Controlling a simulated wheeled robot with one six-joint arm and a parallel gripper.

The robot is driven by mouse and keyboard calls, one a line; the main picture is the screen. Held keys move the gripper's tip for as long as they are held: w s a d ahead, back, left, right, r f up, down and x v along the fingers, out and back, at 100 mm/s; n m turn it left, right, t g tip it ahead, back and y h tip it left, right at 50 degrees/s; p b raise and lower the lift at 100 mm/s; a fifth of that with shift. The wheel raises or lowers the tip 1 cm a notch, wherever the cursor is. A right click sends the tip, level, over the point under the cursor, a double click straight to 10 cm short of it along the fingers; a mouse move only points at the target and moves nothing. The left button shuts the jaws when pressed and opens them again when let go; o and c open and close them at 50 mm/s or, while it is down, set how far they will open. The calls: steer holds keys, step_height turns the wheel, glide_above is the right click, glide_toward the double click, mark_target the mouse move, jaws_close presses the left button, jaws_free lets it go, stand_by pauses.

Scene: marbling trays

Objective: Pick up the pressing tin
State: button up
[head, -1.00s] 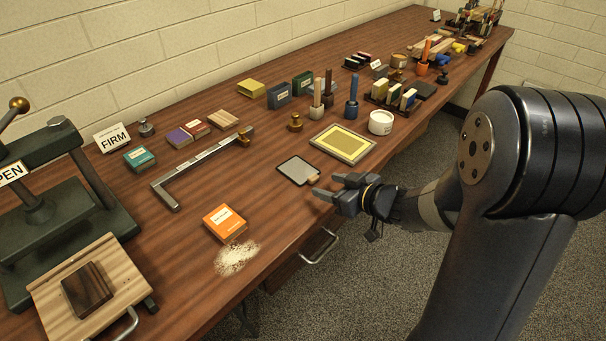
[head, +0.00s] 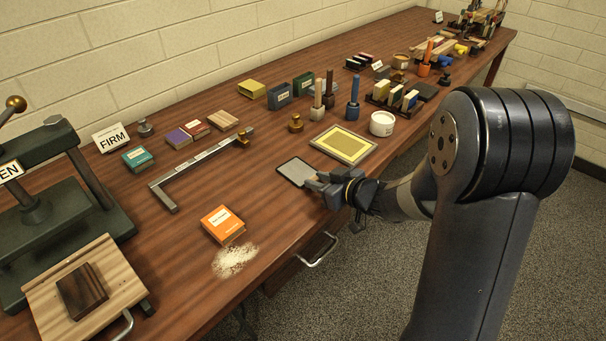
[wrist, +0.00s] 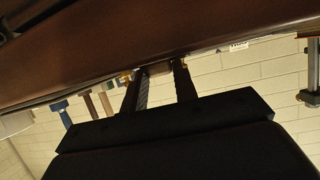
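My gripper (head: 316,182) is low over the table's front edge, at the dark-rimmed grey plate (head: 294,168). A small beige block on that plate is now mostly hidden by my gripper in the head view. In the wrist view my two fingers (wrist: 159,82) stand apart, with a small light-brown piece (wrist: 158,68) showing between their tips. Contact with the fingers cannot be told. It may be the pressing tin, but no readable label confirms this. An orange labelled box (head: 223,225) stands left of my gripper, beside spilled pale powder (head: 234,260).
A yellow framed screen (head: 343,145) lies just behind my gripper. A metal angle bar (head: 200,165) lies to the left, and a dark green press (head: 60,205) stands at far left. A white tub (head: 382,123) and several blocks stand farther back.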

steer(key=c, duration=0.5)
steer(key=shift+r, duration=0.1)
